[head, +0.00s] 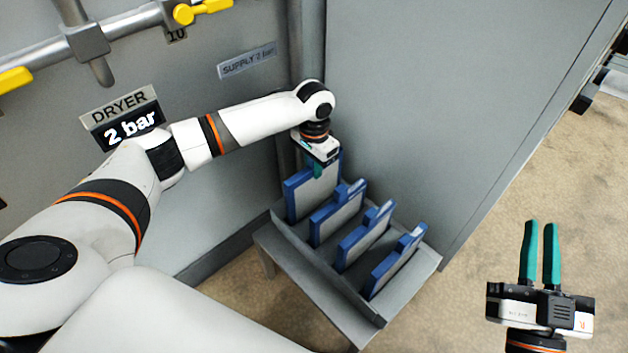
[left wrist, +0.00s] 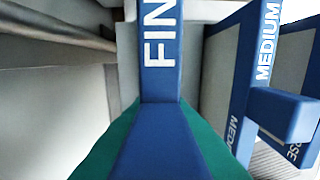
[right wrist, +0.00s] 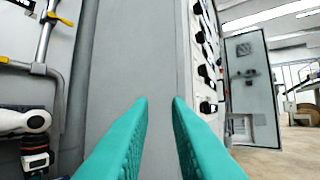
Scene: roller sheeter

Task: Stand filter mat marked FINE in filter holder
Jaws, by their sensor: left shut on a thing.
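The filter mat marked FINE (head: 303,192) is blue-framed with a grey face and stands at the far left end of the row in the holder. In the left wrist view its label (left wrist: 160,45) fills the middle, cut off after "FIN". My left gripper (head: 318,168) is shut on its blue tab (left wrist: 160,140), teal fingers on both sides. The grey filter holder (head: 330,290) is a slanted tray on legs. Whether the mat rests fully in the holder is hidden. My right gripper (head: 540,255) is open and empty over the floor at right; its fingers also show in the right wrist view (right wrist: 160,125).
Several more blue-framed mats stand in the holder to the right; the closest to FINE reads MEDIUM (left wrist: 266,45). A grey cabinet wall (head: 410,100) rises behind the holder. A wall with a DRYER display (head: 130,122) and yellow-handled pipes is at left. The floor at right is clear.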

